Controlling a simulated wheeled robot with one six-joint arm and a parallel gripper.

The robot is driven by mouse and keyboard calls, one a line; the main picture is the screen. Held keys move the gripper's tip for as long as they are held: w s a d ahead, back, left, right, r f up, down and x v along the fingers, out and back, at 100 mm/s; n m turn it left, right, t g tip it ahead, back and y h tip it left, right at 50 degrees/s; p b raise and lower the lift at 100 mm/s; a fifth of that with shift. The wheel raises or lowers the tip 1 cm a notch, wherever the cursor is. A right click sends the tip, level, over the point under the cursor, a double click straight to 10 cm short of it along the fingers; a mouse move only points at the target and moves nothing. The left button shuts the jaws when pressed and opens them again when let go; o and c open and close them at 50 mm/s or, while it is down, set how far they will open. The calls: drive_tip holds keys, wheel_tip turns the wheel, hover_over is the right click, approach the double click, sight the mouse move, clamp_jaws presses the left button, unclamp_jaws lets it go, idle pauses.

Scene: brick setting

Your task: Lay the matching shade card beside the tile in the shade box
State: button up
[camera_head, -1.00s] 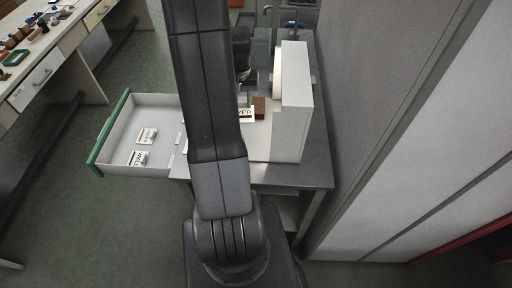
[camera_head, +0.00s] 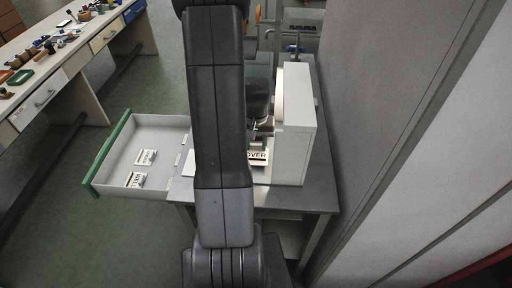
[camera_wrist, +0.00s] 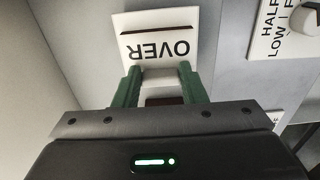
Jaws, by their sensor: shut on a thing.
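A white card reading OVER (camera_wrist: 158,48), with a dark brown stripe, lies in front of my fingertips in the wrist view; it also shows in the head view (camera_head: 258,157). My gripper (camera_wrist: 160,76) has green fingers shut on a pale grip at the card's edge. A small brown piece (camera_wrist: 163,101), apparently the tile, shows between the fingers, mostly hidden. The pale shade box (camera_head: 297,140) stands right beside the gripper on the grey table. Two other white cards lie in the open drawer, one farther back (camera_head: 146,157) and one nearer (camera_head: 135,180).
The drawer (camera_head: 112,150) with a green front sticks out left of the table (camera_head: 300,202). A panel marked HALF and LOW (camera_wrist: 262,40), with a knob, lies near the card. A cluttered bench (camera_head: 60,85) stands far left; a grey wall closes the right.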

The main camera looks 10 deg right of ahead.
sight(256, 150)
drive_tip(key=shift+f, duration=1.05)
drive_tip(key=shift+f, duration=0.2)
drive_tip(key=o, duration=0.9)
drive_tip(key=shift+o, duration=0.2)
drive_tip(key=shift+r, duration=0.1)
wheel_tip(256, 150, up, 12)
drive_tip(key=shift+r, duration=0.15)
